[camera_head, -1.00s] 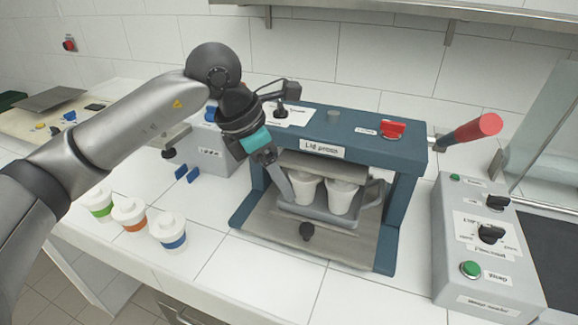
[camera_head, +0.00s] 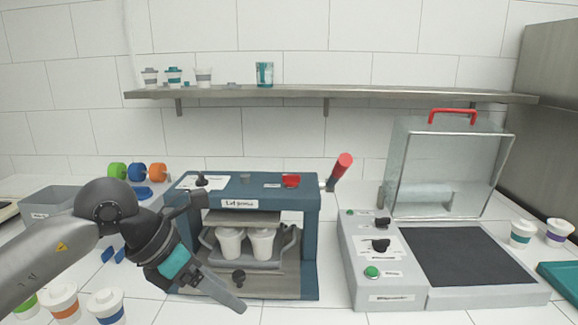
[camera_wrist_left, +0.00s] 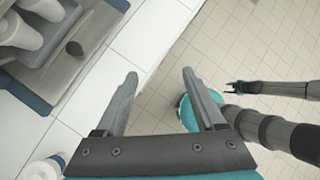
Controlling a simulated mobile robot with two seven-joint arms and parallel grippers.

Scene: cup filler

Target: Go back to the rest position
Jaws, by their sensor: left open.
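My left gripper (camera_head: 236,303) is open and empty, in front of the lid press at its lower left. Its two fingers stand apart in the left wrist view (camera_wrist_left: 160,76), with only floor and counter edge between them. The blue lid press (camera_head: 240,191) stands on the counter, with two white cups (camera_head: 230,243) (camera_head: 261,243) in a grey tray inside it. My right gripper shows small at the right of the left wrist view (camera_wrist_left: 235,88), over the floor; its jaws are too small to read.
White lidded cups with coloured bands (camera_head: 106,306) stand at the lower left. A grey control box (camera_head: 380,262) and a dark-topped machine with a raised clear cover (camera_head: 450,165) stand at the right. A shelf (camera_head: 300,94) runs above.

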